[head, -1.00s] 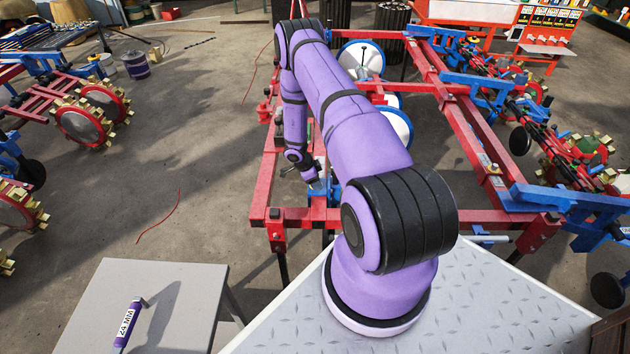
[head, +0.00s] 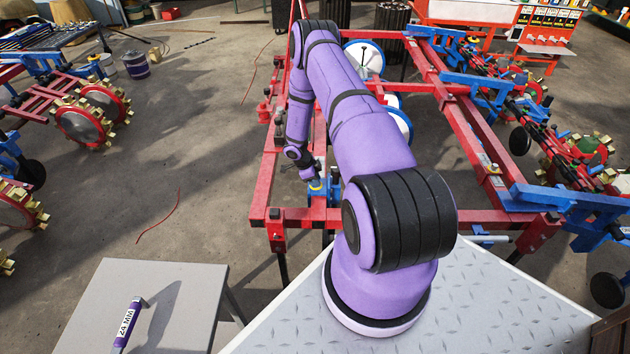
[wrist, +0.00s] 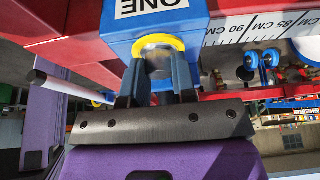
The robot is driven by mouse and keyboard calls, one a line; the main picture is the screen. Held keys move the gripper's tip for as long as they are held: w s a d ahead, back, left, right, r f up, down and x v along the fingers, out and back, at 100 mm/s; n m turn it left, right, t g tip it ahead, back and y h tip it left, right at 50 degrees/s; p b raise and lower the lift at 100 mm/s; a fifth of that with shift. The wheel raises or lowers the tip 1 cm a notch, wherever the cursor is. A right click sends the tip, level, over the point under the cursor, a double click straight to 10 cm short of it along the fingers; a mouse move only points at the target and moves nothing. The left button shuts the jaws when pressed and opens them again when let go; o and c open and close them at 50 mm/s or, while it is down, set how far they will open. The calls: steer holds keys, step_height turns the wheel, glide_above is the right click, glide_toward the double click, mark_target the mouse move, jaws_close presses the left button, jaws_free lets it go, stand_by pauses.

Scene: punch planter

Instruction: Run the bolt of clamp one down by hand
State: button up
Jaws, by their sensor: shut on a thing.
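Clamp one is a blue block marked ONE (wrist: 153,22) on the red frame bar. It carries a yellow ring around a grey metal bolt head (wrist: 158,62). My gripper (wrist: 158,72) has its two dark fingers on either side of the bolt head, shut on it. In the head view my gripper (head: 317,184) is at the blue clamp (head: 322,197) near the front left corner of the red frame, partly hidden by my arm. The bolt's shank is hidden. A wrench with a purple grip and a 24 MM label (head: 126,324) lies on the grey table (head: 185,285).
A white scale (wrist: 262,28) with cm marks runs along the bar right of the clamp. Red frame bars (head: 270,165) surround my forearm. Open floor (head: 200,140) lies to the left.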

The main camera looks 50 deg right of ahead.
steer(key=m+y, duration=0.1)
steer(key=m, duration=0.2)
steer(key=m+g+y, duration=0.1)
steer(key=m, duration=0.2)
steer(key=shift+w+d, duration=0.1)
steer(key=shift+d, duration=0.05)
steer(key=m+y, duration=0.1)
steer(key=m, duration=0.2)
steer(key=m+y, duration=0.1)
steer(key=m, duration=0.3)
steer(key=shift+y, duration=0.4)
steer(key=o, duration=0.9)
steer(key=shift+d, duration=0.1)
steer(key=v, duration=1)
steer(key=shift+r, duration=0.4)
steer(key=shift+d, duration=0.1)
